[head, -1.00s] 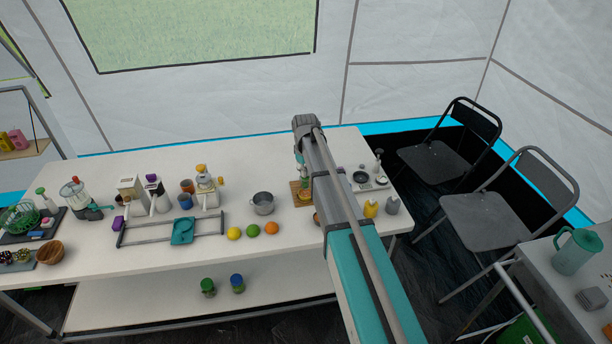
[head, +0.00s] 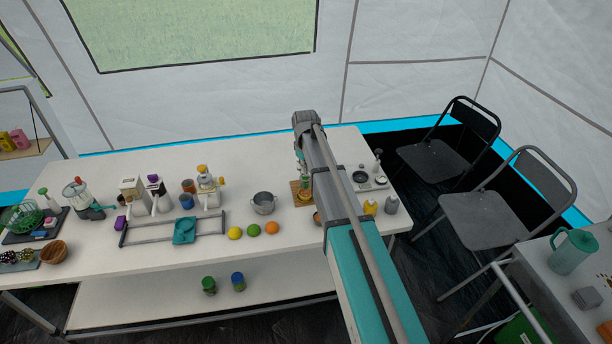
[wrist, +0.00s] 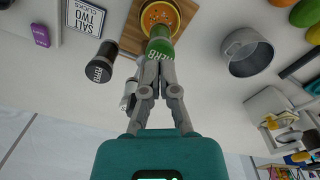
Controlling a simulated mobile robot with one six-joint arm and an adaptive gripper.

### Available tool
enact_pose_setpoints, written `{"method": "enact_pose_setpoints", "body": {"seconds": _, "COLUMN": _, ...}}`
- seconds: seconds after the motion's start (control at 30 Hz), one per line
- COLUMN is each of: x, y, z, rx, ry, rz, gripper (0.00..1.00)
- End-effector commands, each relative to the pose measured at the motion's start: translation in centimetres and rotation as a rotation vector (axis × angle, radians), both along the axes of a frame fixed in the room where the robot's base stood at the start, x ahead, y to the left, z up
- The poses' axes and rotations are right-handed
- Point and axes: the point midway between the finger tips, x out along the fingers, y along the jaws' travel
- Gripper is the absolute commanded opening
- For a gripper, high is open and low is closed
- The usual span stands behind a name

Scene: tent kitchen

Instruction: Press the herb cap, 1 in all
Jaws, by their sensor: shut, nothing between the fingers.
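The green herb shaker (wrist: 161,47), with a "HERB" label, stands in the upper middle of the wrist view at the edge of a wooden board (wrist: 131,37). My gripper (wrist: 157,61) is shut and empty, with its fingertips right at the shaker's near end. I cannot tell whether they touch it; the fingers hide part of that end. A round orange dish (wrist: 158,14) sits on the board beyond the shaker. In the head view the board (head: 297,200) is partly behind my arm.
A dark labelled shaker (wrist: 101,64) and a "SALT TWO CLICKS" card (wrist: 85,17) are left of the board in the wrist view. A metal pot (wrist: 248,53) is to the right. In the head view, fruit such as an orange (head: 272,228) lies near the table's front edge.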

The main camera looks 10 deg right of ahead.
Motion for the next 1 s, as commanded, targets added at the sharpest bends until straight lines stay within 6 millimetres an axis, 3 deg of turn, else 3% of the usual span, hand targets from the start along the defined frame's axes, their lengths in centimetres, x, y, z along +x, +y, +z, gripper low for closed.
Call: {"method": "enact_pose_setpoints", "body": {"seconds": 1.0, "x": 0.0, "y": 0.0, "z": 6.0, "rx": 0.0, "ry": 0.0, "rz": 0.0, "gripper": 0.0}}
